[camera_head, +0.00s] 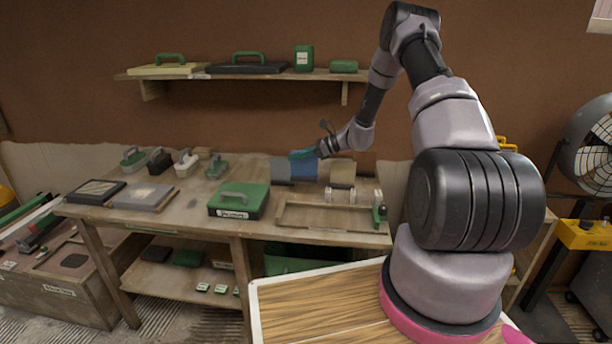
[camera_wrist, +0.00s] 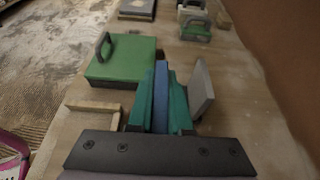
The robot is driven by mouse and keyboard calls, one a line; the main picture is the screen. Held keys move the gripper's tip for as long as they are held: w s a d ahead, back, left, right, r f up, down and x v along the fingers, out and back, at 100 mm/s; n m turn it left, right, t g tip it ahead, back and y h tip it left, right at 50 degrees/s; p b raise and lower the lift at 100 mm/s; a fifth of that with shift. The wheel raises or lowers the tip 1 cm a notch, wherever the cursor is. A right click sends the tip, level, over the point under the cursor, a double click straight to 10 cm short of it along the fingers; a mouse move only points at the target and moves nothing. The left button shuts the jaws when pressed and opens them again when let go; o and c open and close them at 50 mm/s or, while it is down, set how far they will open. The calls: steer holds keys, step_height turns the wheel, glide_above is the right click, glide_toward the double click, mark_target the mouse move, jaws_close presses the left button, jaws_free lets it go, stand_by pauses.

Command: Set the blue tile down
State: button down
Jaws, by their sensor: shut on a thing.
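My gripper (camera_head: 301,155) is over the back of the workbench (camera_head: 170,215), left of my forearm. Its teal fingers (camera_wrist: 161,98) are shut on the blue tile (camera_wrist: 160,85), seen edge-on in the wrist view. In the head view the blue tile (camera_head: 304,169) hangs under the fingers, upright, with a grey tile (camera_head: 281,169) on its left. The grey tile (camera_wrist: 201,90) stands apart just right of the fingers in the wrist view. The tile's lower edge is hidden, so I cannot tell whether it touches the bench.
A green case (camera_head: 240,198) and a wooden frame (camera_head: 325,229) lie on the front of the bench. A tan block (camera_head: 343,169) stands right of the blue tile. Several handled tools stand at the back left. A shelf (camera_head: 230,76) hangs above.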

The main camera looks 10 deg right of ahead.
steer(key=s+a+r, duration=0.2)
steer(key=s, duration=0.4)
steer(key=s+a+r, duration=0.2)
steer(key=s+a, duration=0.1)
steer(key=s, duration=0.4)
steer(key=shift+d+f, duration=0.15)
steer(key=shift+f, duration=4.75)
steer(key=shift+f, duration=0.1)
steer(key=c, duration=0.8)
jaws_free()
steer(key=shift+s, duration=0.1)
steer(key=shift+c, duration=0.2)
